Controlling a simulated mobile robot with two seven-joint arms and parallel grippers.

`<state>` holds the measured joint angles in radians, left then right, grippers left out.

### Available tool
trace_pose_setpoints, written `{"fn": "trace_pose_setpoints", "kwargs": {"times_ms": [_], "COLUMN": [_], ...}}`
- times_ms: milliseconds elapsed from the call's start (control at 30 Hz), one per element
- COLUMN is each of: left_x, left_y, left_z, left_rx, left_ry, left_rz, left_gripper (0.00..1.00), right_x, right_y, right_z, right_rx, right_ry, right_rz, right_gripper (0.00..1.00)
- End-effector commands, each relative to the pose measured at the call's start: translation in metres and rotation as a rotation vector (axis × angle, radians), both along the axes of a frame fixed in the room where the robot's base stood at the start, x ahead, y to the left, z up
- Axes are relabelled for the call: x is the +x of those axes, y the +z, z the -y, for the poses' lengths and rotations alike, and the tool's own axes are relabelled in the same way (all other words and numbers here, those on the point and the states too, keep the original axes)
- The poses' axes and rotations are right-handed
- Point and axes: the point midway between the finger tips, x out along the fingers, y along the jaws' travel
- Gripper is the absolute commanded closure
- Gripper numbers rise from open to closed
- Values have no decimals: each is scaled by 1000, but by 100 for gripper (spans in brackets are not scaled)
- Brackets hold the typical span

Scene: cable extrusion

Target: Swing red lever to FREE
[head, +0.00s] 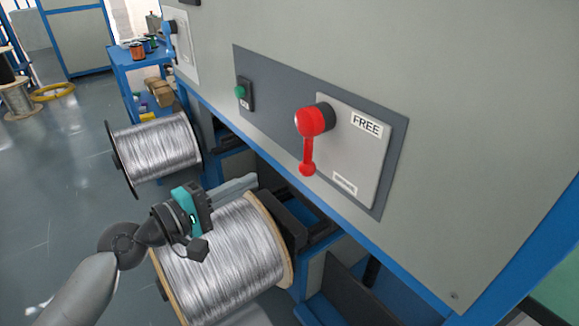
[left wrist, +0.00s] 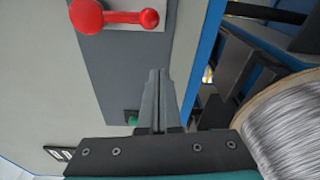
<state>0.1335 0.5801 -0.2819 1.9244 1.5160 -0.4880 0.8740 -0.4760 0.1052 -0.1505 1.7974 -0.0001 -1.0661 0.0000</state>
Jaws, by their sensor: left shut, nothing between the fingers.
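The red lever (head: 308,140) is mounted on a light plate (head: 352,150) on the machine's front panel. Its round hub is at the top and its arm with a ball end hangs down. A FREE label is at the plate's upper right; a second small label is at the lower part, too small to read. My left gripper (head: 254,181) is shut and empty, left of and below the lever, apart from it. In the left wrist view the lever (left wrist: 115,17) is at the top, beyond the shut fingers (left wrist: 154,75). My right gripper is not in view.
A green button (head: 240,91) is on the dark panel left of the lever. A large spool of silver wire (head: 225,255) is below my left gripper, and another spool (head: 155,150) stands behind it. A blue cart (head: 125,75) stands farther back. Space before the lever is clear.

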Motion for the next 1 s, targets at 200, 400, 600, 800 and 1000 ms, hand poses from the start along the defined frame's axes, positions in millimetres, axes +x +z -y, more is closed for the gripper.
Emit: {"fn": "trace_pose_setpoints", "kwargs": {"times_ms": [200, 400, 600, 800, 1000], "left_x": [6, 6, 15, 38, 64], "left_y": [6, 6, 6, 5, 3], "left_z": [-5, -4, 5, 29, 57], "left_rx": [-45, -41, -42, -43, -42], "left_ry": [15, 14, 13, 13, 12], "left_rz": [-15, -14, -12, -11, -12], "left_gripper": [100, 100, 100, 100, 100], "right_x": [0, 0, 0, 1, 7], "right_y": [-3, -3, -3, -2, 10], "right_z": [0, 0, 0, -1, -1], "right_rx": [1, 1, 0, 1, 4], "right_ry": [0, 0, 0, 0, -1], "right_rz": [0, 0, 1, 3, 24], "right_gripper": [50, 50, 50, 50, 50]}}
